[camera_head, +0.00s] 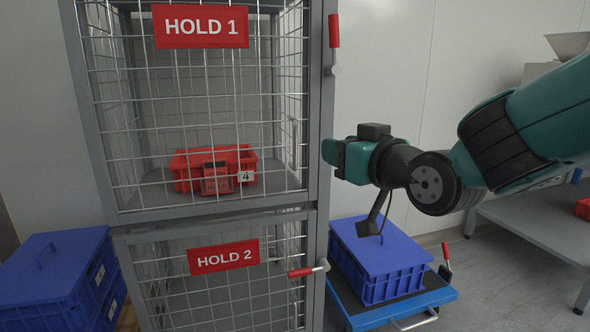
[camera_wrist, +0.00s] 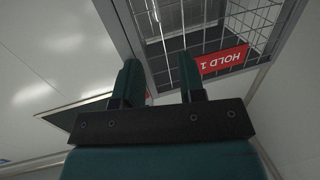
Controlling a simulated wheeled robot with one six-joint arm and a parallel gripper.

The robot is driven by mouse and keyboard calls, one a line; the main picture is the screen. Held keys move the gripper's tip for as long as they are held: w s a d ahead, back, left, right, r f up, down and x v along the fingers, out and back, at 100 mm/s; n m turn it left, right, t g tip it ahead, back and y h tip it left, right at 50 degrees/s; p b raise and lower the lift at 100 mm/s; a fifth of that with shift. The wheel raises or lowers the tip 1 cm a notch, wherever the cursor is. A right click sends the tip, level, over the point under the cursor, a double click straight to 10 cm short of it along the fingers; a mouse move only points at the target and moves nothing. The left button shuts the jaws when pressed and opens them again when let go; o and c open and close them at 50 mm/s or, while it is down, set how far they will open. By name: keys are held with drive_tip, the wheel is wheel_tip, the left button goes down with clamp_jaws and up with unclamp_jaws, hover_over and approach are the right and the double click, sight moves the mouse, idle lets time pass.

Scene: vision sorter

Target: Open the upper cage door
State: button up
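The upper cage (camera_head: 314,120), signed HOLD 1 (camera_head: 200,27), has a wire-mesh door that looks shut. Its red latch handle (camera_head: 334,32) points straight up at the upper right, beside the door. A thin vertical bar (camera_head: 293,145) shows near the door's right edge. My gripper (camera_head: 333,155) is beside the cage's right post, below the latch. In the wrist view its two fingers (camera_wrist: 161,72) stand apart with nothing clearly held, and the cage edge and inverted HOLD 1 sign (camera_wrist: 222,61) show beyond them. Whether the fingers touch the cage cannot be told.
The lower cage, signed HOLD 2 (camera_head: 224,257), has a horizontal red latch handle (camera_head: 302,272). A red crate (camera_head: 243,160) sits inside the upper cage. Blue lidded crates stand left (camera_head: 60,280) and right (camera_head: 385,260), the right one on a blue cart (camera_head: 400,306). A grey table (camera_head: 530,235) stands far right.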

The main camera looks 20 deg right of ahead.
drive_tip(key=p, duration=1.1)
approach(295, 132)
drive_tip(key=shift+t, duration=0.3)
drive_tip(key=x, duration=0.3)
drive_tip(key=p+x, duration=0.1)
drive_tip(key=x, duration=0.3)
drive_tip(key=p+x, duration=0.1)
drive_tip(key=x, duration=0.2)
drive_tip(key=shift+w+f, duration=0.35)
clamp_jaws()
